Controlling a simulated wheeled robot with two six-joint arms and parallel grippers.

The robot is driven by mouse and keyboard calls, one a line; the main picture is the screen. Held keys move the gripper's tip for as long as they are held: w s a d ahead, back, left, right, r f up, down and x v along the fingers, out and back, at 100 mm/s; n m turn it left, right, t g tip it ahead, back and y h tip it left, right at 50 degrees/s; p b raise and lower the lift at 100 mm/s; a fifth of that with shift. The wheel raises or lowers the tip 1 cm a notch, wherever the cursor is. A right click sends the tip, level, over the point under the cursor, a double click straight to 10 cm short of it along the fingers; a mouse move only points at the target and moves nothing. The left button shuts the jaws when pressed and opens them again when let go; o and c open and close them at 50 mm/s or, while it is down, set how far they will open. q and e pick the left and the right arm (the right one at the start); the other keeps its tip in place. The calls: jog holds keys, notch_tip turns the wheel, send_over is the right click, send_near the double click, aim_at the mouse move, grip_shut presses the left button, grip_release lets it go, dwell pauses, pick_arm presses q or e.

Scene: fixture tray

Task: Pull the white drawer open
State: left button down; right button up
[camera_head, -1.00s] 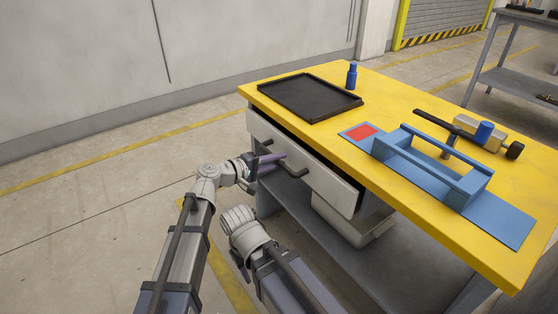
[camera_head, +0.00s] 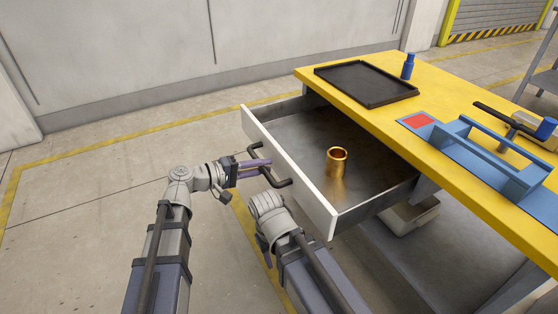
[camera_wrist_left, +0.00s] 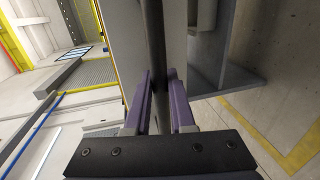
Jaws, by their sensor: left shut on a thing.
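The white drawer (camera_head: 290,176) under the yellow-topped bench stands well out, its grey inside showing. A gold cup-like cylinder (camera_head: 336,165) stands upright in it. My left gripper (camera_head: 262,166) is at the dark bar handle (camera_head: 278,181) on the drawer's front. Its purple fingers (camera_wrist_left: 160,100) are shut on the handle, which runs between them in the left wrist view (camera_wrist_left: 155,45).
On the yellow bench top (camera_head: 440,105) are a black tray (camera_head: 367,84), a blue bottle (camera_head: 408,66) and a blue fixture (camera_head: 490,150) with a red square. A pale bin (camera_head: 410,213) sits below the bench. The floor to the left is clear.

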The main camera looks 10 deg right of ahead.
pick_arm(q)
jog(key=shift+f+v, duration=0.15)
jog(key=shift+v, duration=0.6)
jog(key=shift+f+v, duration=0.15)
jog(key=shift+v, duration=0.55)
jog(key=c, duration=0.8)
grip_release()
jog(key=shift+o, duration=0.2)
jog(key=p+v, duration=0.1)
jog(key=v, duration=0.6)
jog(key=shift+a+p, duration=0.3)
jog(key=shift+a, duration=0.1)
jog(key=shift+s, duration=0.1)
